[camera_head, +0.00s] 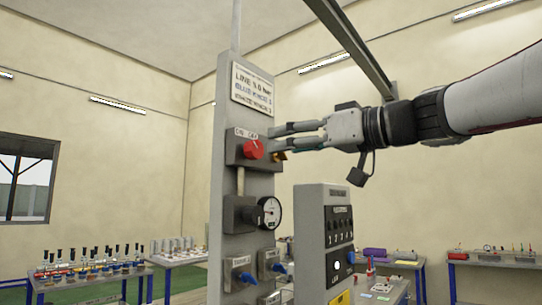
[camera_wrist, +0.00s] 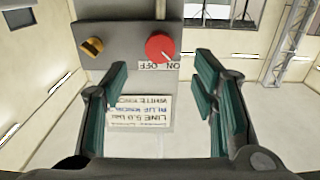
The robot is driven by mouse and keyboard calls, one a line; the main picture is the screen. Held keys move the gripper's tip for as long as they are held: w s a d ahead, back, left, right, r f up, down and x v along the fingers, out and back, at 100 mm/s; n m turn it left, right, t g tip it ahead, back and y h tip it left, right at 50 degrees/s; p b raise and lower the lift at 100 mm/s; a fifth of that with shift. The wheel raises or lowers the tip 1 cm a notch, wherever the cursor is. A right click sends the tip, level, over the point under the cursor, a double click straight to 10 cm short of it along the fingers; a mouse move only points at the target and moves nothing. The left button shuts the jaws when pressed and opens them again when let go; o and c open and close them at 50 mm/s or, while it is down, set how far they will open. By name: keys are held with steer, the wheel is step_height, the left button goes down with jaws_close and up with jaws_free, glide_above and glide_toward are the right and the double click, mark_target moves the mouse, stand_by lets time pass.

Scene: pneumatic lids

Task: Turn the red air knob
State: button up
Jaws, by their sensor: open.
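The red air knob (camera_head: 253,149) sits on a grey box on the upper part of a tall grey column, under a label plate, with ON and OFF marked above it. In the wrist view the red knob (camera_wrist: 159,47) shows upside down, beyond the fingertips and a little right of the middle between them. My gripper (camera_head: 273,138) comes in from the right with its teal-padded fingers close to the knob in the head view. In the wrist view my gripper (camera_wrist: 162,75) is open with nothing between its fingers. I cannot tell whether a fingertip touches the knob.
Below are a pressure gauge (camera_head: 271,213) and blue knobs (camera_head: 245,277). A grey control panel (camera_head: 310,240) stands right of the column. Tables with bottles (camera_head: 95,262) stand behind. A label plate (camera_head: 252,87) is above.

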mark_target(258, 150)
steer(key=p+x, duration=0.2)
steer(key=x, duration=0.6)
steer(key=shift+a, duration=0.1)
steer(key=c, duration=1.2)
